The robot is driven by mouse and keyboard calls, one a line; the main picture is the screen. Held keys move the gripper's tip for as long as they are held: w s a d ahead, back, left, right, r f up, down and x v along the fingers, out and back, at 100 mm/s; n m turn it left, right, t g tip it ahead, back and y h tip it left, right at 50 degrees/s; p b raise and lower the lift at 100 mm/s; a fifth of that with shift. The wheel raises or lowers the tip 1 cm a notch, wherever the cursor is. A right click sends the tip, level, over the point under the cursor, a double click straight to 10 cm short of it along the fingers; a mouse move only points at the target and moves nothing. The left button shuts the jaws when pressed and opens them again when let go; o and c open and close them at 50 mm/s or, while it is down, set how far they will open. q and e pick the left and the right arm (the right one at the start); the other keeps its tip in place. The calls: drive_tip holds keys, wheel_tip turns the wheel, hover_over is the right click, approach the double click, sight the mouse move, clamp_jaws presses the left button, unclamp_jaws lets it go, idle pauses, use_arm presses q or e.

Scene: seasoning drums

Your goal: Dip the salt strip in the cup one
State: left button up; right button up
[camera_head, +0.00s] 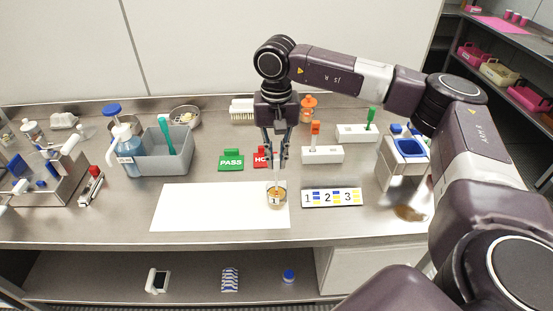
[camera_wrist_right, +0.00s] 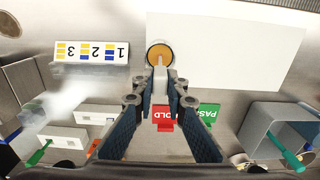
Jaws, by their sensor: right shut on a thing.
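The cup marked 1 (camera_head: 276,198) holds amber liquid and stands at the right end of the white mat. It also shows in the right wrist view (camera_wrist_right: 153,46), straight ahead of my fingertips. My right gripper (camera_head: 276,163) points down above the cup, shut on the thin pale salt strip (camera_head: 276,177). In the right wrist view, the strip (camera_wrist_right: 159,68) reaches from my right gripper (camera_wrist_right: 160,82) over the cup's mouth. Its lower end appears inside the cup; whether it touches the liquid I cannot tell. My left gripper is out of view.
The white mat (camera_head: 205,205) is otherwise clear. A 1-2-3 colour card (camera_head: 332,198) lies right of the cup. Green PASS (camera_head: 231,161) and red HOLD (camera_head: 262,157) signs, white holders (camera_head: 323,155) and a grey bin (camera_head: 160,157) stand behind.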

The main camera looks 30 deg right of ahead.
drive_tip(key=shift+r+p, duration=3.05)
drive_tip(key=shift+r, duration=2.15)
